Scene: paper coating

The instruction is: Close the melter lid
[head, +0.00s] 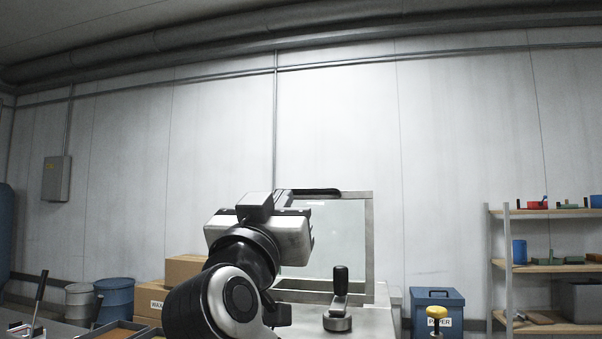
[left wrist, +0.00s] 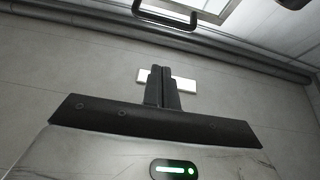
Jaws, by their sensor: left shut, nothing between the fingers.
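The melter lid (head: 369,240) is a grey metal frame around a clear pane. It stands upright, open, at the back of the melter's metal top (head: 375,321). A black bar handle (head: 316,192) runs along its top edge; a handle (left wrist: 165,16) and part of a frame (left wrist: 216,8) show at the top of the left wrist view. My left gripper (left wrist: 162,88) is shut and empty, its fingertips apart from that handle. In the head view its body covers the lid's left side, and its fingers are hidden. My right gripper is out of view.
A black-knobbed crank (head: 340,284) stands on the melter top. A blue PAPER bin (head: 438,302) and a shelf rack (head: 552,268) are at right. The space above the lid is clear.

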